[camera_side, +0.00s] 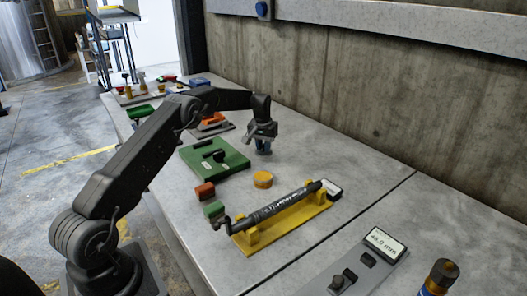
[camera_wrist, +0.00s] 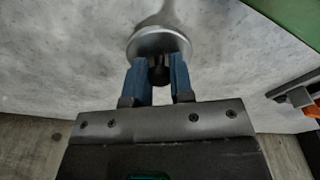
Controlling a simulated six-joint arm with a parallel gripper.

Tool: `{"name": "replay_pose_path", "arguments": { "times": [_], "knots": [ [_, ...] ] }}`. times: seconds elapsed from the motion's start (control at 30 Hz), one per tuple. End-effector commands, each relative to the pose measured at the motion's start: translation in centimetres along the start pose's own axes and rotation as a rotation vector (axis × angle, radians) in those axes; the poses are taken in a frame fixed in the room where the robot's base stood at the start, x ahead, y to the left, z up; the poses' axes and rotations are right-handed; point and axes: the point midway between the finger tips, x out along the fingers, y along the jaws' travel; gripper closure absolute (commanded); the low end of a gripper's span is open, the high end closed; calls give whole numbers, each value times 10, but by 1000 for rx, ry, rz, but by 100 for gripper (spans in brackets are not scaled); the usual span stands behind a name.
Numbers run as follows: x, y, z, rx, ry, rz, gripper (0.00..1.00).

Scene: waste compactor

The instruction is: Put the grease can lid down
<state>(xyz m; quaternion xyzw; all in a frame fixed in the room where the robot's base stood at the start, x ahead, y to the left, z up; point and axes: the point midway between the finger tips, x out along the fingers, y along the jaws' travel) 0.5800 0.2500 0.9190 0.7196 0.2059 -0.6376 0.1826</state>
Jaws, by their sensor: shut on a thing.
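The grease can lid (camera_wrist: 148,44) shows in the wrist view as a round grey metal disc with a dark knob. My gripper (camera_wrist: 160,82) has its blue fingers shut on the knob, with the disc beyond the fingertips. In the side view my gripper (camera_side: 263,146) points down over the grey bench, behind the round yellow piece and right of the green plate. The lid is too small there to make out clearly. I cannot tell whether it touches the bench.
A short round yellow piece (camera_side: 263,180) stands in front of my gripper. A green plate (camera_side: 213,160) lies to the left. A yellow stand (camera_side: 282,224) with a black rod (camera_side: 282,205) is nearer the camera. The bench right of my gripper is clear, up to the concrete wall (camera_side: 400,95).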

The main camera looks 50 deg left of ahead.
Motion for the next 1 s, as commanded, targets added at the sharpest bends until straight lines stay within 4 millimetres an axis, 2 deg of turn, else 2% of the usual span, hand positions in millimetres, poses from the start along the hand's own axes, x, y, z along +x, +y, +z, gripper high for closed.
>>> {"name": "replay_pose_path", "arguments": {
  "times": [0.03,0.13,0.53,0.57,0.6,0.8,1.0],
  "knots": [
    [9,0,2,0,-4,0,100],
    [21,0,3,0,-2,0,100],
    [26,0,4,0,0,0,100],
    [26,0,3,0,0,0,76],
    [26,0,3,0,0,0,72],
    [26,0,3,0,0,0,53],
    [25,0,3,0,0,0,53]
  ]
}}
